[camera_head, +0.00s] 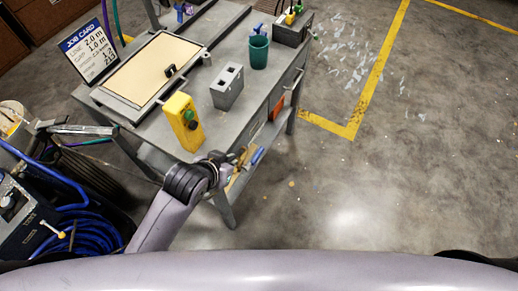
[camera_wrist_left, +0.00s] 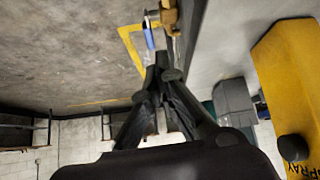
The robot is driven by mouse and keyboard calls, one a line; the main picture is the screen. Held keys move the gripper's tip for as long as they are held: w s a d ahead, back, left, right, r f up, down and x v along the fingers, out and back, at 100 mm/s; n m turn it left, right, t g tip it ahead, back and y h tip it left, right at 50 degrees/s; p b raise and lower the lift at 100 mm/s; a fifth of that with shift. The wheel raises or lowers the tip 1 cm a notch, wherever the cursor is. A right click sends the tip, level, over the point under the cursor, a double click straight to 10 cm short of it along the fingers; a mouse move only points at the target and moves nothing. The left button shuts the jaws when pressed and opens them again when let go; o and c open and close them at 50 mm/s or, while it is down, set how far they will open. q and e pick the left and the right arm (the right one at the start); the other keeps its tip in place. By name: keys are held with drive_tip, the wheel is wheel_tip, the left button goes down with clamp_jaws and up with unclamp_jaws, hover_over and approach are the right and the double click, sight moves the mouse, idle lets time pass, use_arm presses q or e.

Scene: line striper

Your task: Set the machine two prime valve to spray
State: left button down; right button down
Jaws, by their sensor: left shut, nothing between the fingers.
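A yellow box (camera_head: 183,122) with a green button and a dark knob stands on the grey workbench. In the left wrist view a yellow box (camera_wrist_left: 280,70) at the right has a black knob (camera_wrist_left: 292,148) and lettering reading "SPRAY". My left gripper (camera_head: 238,160) is beside the bench's near edge, right of and below the yellow box, apart from it. In the left wrist view its fingers (camera_wrist_left: 163,68) are closed together with nothing between them. A machine (camera_head: 25,215) with blue hose and a small yellow-handled part (camera_head: 52,229) is at lower left; which machine is number two I cannot tell.
The floor at right is open, with yellow lines.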

use_arm(q)
drive_tip(key=shift+m+t+h, duration=0.5)
drive_tip(key=shift+m+h, duration=0.1)
drive_tip(key=w+d, duration=0.1)
drive_tip(key=d, duration=0.1)
drive_tip(key=w+d+r, duration=0.1)
drive_tip(key=w+d, duration=0.1)
drive_tip(key=shift+w+d+r, duration=0.15)
hover_over(259, 156)
wheel_tip(259, 156, down, 7)
drive_tip(key=shift+r, duration=0.15)
wheel_tip(259, 156, down, 3)
drive_tip(key=shift+f, duration=0.7)
